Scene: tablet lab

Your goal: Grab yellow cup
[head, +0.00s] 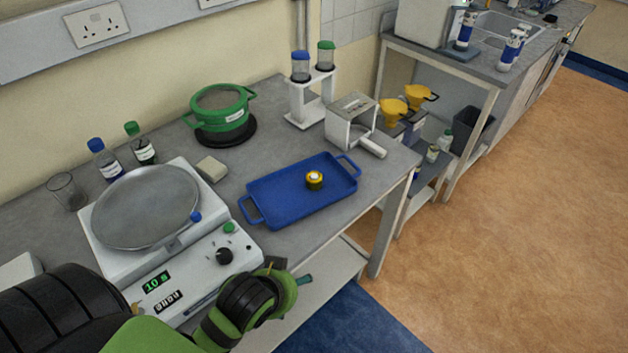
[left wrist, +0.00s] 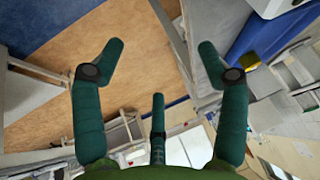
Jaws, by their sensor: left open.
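A small yellow cup (head: 314,181) with a dark band and a pale top sits upright on the blue tray (head: 283,208), right of the tray's middle. In the left wrist view, a yellow patch (left wrist: 249,61), likely the cup, shows beside the blue tray (left wrist: 262,32), right of the right-hand finger. My left gripper (head: 288,276) is at the table's front edge, in front of the tray and apart from the cup. In the left wrist view its dark green fingers (left wrist: 160,52) are spread with nothing between them. My right gripper is not in view.
A white balance (head: 205,260) with a round metal pan stands left of the tray. A green pot (head: 220,110), small bottles and a white rack (head: 311,100) stand behind. A white box with a handle (head: 350,122) is right of the rack. The tray's surface around the cup is clear.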

